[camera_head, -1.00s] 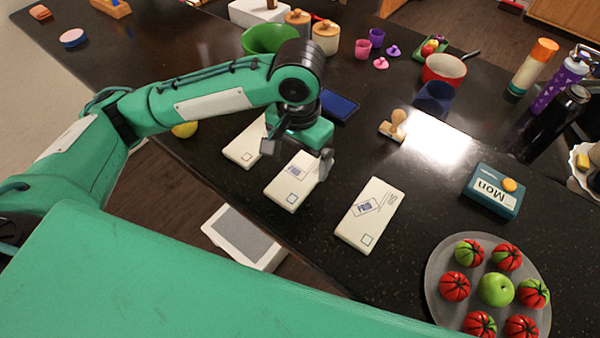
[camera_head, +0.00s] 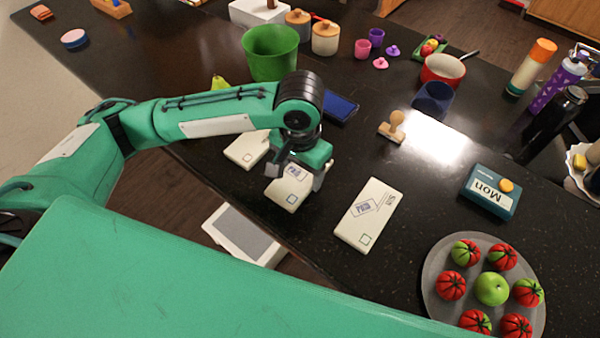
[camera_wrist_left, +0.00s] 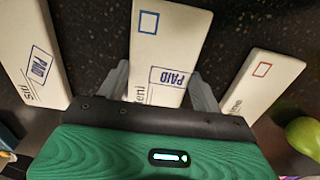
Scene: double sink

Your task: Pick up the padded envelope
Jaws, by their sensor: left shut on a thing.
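Three thick white envelopes lie in a row on the dark counter: a left one (camera_head: 247,150), a middle one (camera_head: 288,193) and a right one (camera_head: 368,215). My left gripper (camera_head: 295,174) is shut on the middle envelope, gripping its sides from above. In the left wrist view, this envelope (camera_wrist_left: 168,45) is between the two fingers and shows a blue square and a blue PAID stamp. Its near end is hidden by the gripper body. I cannot tell whether it is off the counter. My right gripper is not in view.
A green bucket (camera_head: 270,52) and a dark blue flat item (camera_head: 339,106) stand behind the gripper. A wooden stamp (camera_head: 393,127), a blue Mon box (camera_head: 490,191) and a grey plate (camera_head: 436,290) of tomato-like items lie to the right. The counter's near edge is close to the envelopes.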

